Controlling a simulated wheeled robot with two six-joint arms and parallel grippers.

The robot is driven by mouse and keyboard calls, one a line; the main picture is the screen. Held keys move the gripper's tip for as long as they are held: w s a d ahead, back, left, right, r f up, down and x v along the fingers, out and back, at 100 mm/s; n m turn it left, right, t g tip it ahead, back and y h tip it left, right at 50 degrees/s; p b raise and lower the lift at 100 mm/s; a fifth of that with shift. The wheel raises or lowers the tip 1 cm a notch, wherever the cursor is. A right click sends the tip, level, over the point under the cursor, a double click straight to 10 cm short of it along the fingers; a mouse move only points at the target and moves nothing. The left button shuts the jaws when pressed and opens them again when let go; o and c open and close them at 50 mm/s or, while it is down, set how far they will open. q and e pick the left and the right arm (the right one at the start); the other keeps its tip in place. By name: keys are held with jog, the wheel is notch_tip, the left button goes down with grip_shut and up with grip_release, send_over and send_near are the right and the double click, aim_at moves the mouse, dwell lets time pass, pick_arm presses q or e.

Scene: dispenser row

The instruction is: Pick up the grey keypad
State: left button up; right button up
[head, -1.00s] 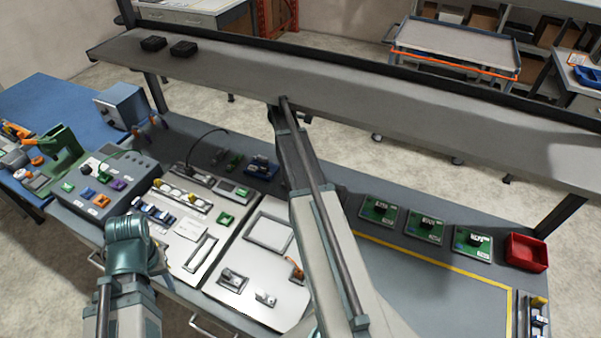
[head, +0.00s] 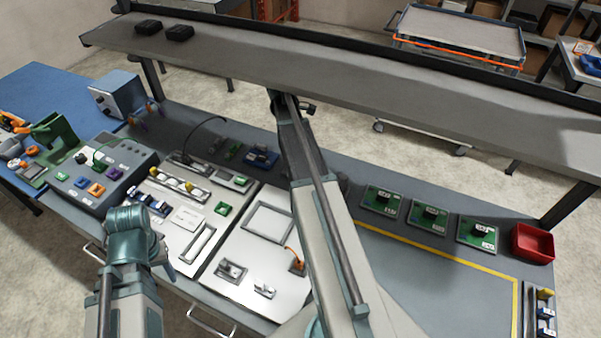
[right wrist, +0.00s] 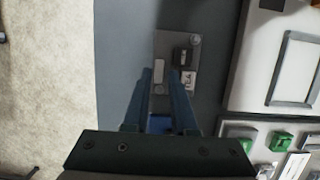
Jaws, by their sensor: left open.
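A grey plate with a dark block and a white label, which looks like the grey keypad (right wrist: 180,40), lies on the bench in the right wrist view. In the head view my right arm hides that spot. My right gripper (right wrist: 161,76) points down at the plate's near part. Its two fingers are apart, with bench and a bit of blue board between them, and nothing is visibly held. Whether the fingers touch the plate I cannot tell. My left gripper (head: 160,256) is open and low over the bench front at the left, partly hidden by its own wrist.
A long shelf (head: 350,88) spans above the bench. Green boards (head: 429,219) and a red bin (head: 532,243) stand at the right. White panels (head: 262,262) with small parts lie left of my right arm. The yellow-lined bench area (head: 420,285) is clear.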

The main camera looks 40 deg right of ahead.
jog(key=b+x, duration=0.4)
jog(key=x, duration=0.1)
jog(key=shift+w, duration=0.1)
jog(key=shift+r, duration=0.1)
jog(key=shift+c, duration=0.2)
grip_shut()
